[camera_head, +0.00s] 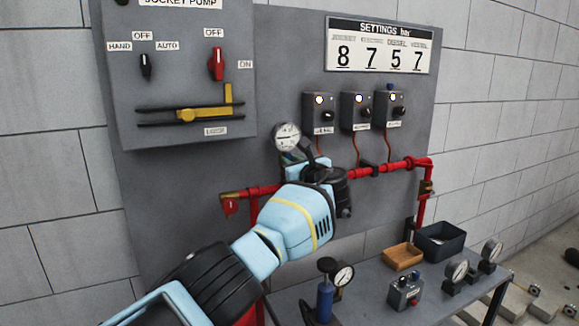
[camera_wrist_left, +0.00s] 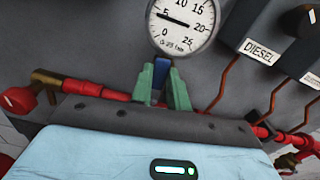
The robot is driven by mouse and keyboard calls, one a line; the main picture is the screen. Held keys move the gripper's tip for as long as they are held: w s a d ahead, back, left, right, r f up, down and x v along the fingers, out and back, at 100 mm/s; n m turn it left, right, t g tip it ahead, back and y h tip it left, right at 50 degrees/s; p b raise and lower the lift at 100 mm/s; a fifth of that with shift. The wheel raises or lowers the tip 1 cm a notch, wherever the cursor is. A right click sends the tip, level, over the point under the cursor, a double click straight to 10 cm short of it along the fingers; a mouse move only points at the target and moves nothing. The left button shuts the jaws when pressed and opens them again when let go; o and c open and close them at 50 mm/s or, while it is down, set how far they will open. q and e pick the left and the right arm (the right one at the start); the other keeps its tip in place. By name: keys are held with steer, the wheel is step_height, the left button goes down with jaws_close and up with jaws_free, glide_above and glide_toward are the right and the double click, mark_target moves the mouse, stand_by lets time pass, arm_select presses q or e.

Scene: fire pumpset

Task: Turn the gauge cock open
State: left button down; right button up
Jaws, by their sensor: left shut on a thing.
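A round white gauge (camera_head: 287,136) is mounted on the grey panel above the red pipe. In the left wrist view the gauge (camera_wrist_left: 183,24) is cut off at the top, and its needle points left, near the 5. The blue gauge cock (camera_wrist_left: 159,80) is just below the gauge, between the green fingers of my left gripper (camera_wrist_left: 163,88). My left gripper (camera_head: 297,158) is shut on the cock. The fingers hide much of the cock, so its exact angle is hard to tell. In the head view my arm covers the area beneath it. My right gripper is not in view.
A red pipe (camera_head: 393,166) runs behind my left gripper. Three small switch boxes (camera_head: 357,111) sit to the right, and a control cabinet (camera_head: 178,75) at upper left. A bench (camera_head: 365,303) below holds a blue hand pump (camera_head: 325,300), spare gauges (camera_head: 456,271) and trays (camera_head: 440,242).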

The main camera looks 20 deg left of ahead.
mark_target(291, 155)
arm_select(q)
steer(key=shift+w+d+m, duration=0.2)
steer(key=shift+w+m, duration=0.05)
steer(key=shift+m, duration=0.45)
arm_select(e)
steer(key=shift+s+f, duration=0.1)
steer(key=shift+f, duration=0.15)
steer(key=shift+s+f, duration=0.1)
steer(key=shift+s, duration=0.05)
arm_select(q)
steer(key=c, duration=1.3)
jaws_free()
steer(key=shift+c, duration=0.2)
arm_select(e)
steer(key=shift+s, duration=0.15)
